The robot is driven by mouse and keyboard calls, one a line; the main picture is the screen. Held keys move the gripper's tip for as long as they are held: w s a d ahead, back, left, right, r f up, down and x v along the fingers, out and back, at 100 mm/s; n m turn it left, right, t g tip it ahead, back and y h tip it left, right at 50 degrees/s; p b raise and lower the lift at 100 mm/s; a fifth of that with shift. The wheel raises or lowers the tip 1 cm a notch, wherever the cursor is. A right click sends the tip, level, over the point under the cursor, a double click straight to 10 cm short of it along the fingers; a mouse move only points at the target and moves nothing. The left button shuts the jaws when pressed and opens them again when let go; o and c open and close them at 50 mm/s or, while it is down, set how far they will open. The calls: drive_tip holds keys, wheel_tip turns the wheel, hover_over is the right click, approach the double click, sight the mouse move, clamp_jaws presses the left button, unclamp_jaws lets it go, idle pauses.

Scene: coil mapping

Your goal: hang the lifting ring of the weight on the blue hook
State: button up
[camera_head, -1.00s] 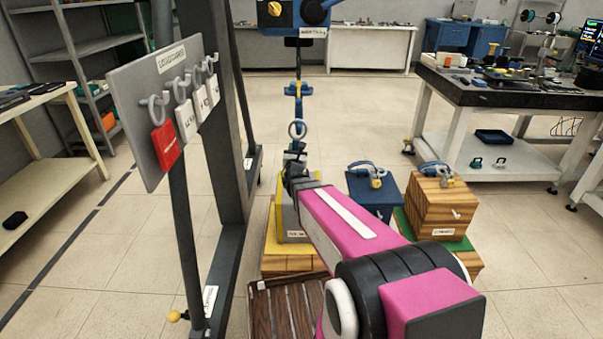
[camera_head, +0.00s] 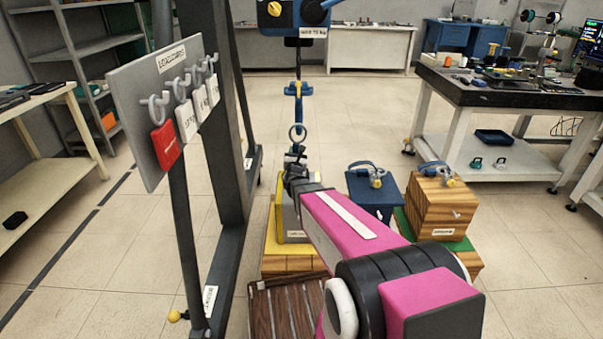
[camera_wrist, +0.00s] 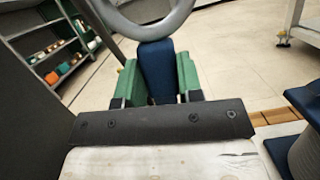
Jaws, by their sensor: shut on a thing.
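The blue hook (camera_head: 297,89) hangs below the blue hoist in the head view, with a small yellow part on it. The grey lifting ring (camera_head: 297,134) stands upright below the hook, apart from it in the picture. My gripper (camera_head: 295,157) is just under the ring. In the wrist view, the green fingers of my gripper (camera_wrist: 158,82) are shut on the blue stem (camera_wrist: 157,68) of the ring (camera_wrist: 150,24), whose loop rises out of the top. A grey weight block (camera_head: 287,220) stands behind my arm, partly hidden; its link to the ring cannot be told.
The hoist (camera_head: 290,14) is at the top. A dark upright frame and a hook board (camera_head: 140,110) with tagged rings stand left. A blue box (camera_head: 375,190) and a wooden box (camera_head: 440,205) stand right of my arm. Open floor lies behind.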

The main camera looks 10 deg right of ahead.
drive_tip(key=o, duration=1)
drive_tip(key=shift+o, duration=0.2)
drive_tip(key=shift+s, duration=0.1)
